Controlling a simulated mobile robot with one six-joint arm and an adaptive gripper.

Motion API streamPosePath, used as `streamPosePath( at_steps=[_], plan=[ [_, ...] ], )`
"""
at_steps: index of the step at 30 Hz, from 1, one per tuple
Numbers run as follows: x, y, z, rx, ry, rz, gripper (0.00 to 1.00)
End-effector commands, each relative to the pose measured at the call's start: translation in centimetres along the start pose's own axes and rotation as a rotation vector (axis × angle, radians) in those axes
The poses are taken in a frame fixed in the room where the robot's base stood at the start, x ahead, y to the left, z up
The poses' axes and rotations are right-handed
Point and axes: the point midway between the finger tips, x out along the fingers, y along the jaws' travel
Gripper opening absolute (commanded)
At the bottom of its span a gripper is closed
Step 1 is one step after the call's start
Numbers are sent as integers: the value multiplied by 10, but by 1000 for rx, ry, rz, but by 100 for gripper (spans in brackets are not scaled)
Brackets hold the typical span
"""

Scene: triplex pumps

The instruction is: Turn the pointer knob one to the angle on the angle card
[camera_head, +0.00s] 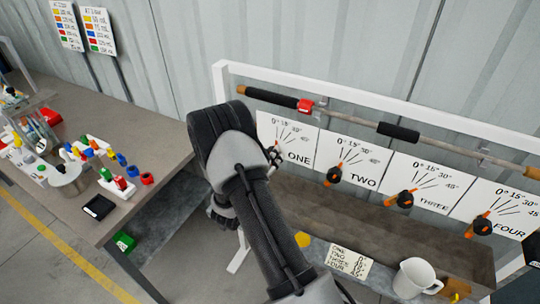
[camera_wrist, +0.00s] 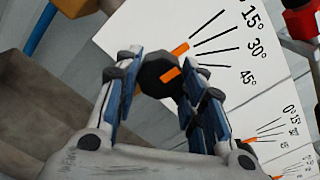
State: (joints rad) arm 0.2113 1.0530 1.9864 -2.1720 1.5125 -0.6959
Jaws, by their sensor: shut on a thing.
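Pointer knob one (camera_wrist: 158,76) is a dark faceted knob with an orange pointer. It sits on the white dial card marked ONE (camera_head: 288,141), which has lines for 0°, 15°, 30° and 45°. My gripper (camera_wrist: 160,82) is shut on the knob, one finger on each side. In the wrist view the pointer's tip lies near the inner ends of the 0° and 15° lines; its exact angle is hard to tell. In the head view my arm hides most of the knob. The angle card (camera_head: 349,260) lists ONE to FOUR; its angles are too small to read.
Knobs two (camera_head: 334,175), three (camera_head: 405,199) and four (camera_head: 481,228) stand in a row to the right on their own dial cards. A white rail frame (camera_head: 440,117) runs above. A white mug (camera_head: 415,278) stands at the front right. A cluttered workbench (camera_head: 150,140) is at left.

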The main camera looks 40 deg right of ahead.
Motion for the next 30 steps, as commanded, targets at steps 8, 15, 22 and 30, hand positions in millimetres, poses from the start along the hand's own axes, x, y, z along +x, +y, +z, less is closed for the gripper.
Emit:
streamPosePath(
  at_steps=[8,15,22,30],
  plan=[
    [0,0,0,-70,0,-1,0],
    [0,0,0,-80,0,0,0],
    [0,0,0,-80,0,0,39],
    [0,0,0,-78,0,0,57]
  ],
)
